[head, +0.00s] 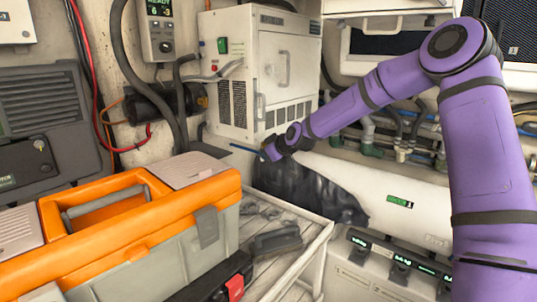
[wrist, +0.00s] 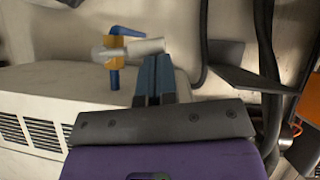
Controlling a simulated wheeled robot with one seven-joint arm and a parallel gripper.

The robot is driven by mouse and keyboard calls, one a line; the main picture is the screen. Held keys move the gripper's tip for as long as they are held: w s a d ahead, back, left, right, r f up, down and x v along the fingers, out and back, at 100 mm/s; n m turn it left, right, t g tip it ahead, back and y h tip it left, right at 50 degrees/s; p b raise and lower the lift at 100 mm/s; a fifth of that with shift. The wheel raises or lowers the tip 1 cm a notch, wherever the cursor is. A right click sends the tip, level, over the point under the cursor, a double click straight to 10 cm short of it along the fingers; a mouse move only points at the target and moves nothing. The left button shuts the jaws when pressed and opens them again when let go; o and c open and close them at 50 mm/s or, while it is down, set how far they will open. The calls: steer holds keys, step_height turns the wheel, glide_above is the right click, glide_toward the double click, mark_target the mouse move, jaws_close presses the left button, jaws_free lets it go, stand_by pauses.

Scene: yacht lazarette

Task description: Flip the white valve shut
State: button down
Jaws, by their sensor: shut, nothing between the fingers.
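In the wrist view, a valve with a yellow body (wrist: 126,49) sits on short blue pipe ends against a pale wall. Its white lever (wrist: 150,46) points to the right in that view, crosswise to the blue pipe ends. My gripper (wrist: 154,60) has its blue-grey fingers together, with nothing between them. The fingertips are just below the lever's free end; I cannot tell whether they touch it. In the head view, my gripper (head: 236,147) is in front of the white cabinet's lower edge, and I cannot make out the valve there.
The white vented cabinet (head: 285,60) stands close behind my gripper. A dark cable (wrist: 203,50) runs right of the fingers. An orange toolbox (head: 150,215) and a slatted shelf (head: 318,240) are in front. A dark bag (head: 310,185) lies below my wrist.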

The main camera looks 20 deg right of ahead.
steer(key=w+d+f+n+t+h, duration=0.2)
steer(key=d+f+n+t+h, duration=0.1)
steer(key=f+n+t, duration=0.4)
steer(key=shift+w+d+f+n+h, duration=0.3)
steer(key=shift+f+n+h, duration=0.35)
steer(key=shift+n+h, duration=0.3)
stand_by(0.8)
